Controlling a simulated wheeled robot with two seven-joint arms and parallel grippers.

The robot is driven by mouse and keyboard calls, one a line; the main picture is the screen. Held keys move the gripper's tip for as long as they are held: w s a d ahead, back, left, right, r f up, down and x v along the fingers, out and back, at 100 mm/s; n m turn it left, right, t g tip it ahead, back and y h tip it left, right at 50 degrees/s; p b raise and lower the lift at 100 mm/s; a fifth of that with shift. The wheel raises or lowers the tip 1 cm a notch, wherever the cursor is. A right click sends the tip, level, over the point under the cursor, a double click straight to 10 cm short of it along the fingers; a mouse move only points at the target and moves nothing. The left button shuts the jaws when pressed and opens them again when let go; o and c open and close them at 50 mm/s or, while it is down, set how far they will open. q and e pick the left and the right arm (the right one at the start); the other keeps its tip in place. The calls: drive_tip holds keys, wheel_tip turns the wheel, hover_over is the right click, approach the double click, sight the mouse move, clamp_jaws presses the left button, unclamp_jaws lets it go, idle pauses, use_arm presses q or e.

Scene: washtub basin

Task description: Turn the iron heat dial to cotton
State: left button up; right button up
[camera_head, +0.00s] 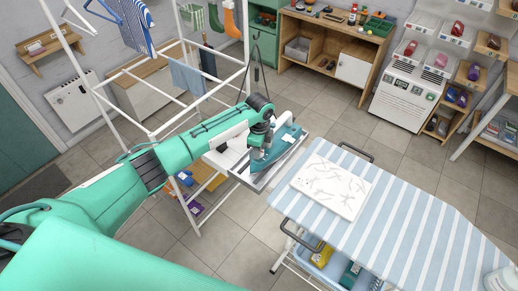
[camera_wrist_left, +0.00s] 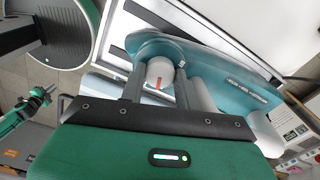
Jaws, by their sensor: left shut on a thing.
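The teal iron (camera_head: 285,142) sits on a grey tray-like stand (camera_head: 262,180) left of the ironing board. It fills the upper middle of the left wrist view (camera_wrist_left: 225,75). My left gripper (camera_head: 262,142) is at the iron's near end. In the left wrist view its two fingers (camera_wrist_left: 157,90) stand on either side of the pale round heat dial (camera_wrist_left: 160,70) and are shut on it. The dial carries a red-orange mark. The setting words around it are not legible. A small green arm, which looks like my right one, shows at the left of the wrist view; its jaw state is unclear.
The striped ironing board (camera_head: 410,215) carries a white panel (camera_head: 333,186) with dark marks. A white drying rack (camera_head: 205,95) stands behind my left arm. Shelves and cabinets line the back wall. Tiled floor between is open.

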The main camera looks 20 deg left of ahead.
use_arm(q)
drive_tip(key=m+b, duration=0.1)
drive_tip(key=m, duration=0.4)
drive_tip(key=shift+m, duration=0.7)
drive_tip(key=o, duration=1)
drive_tip(key=shift+r, duration=0.1)
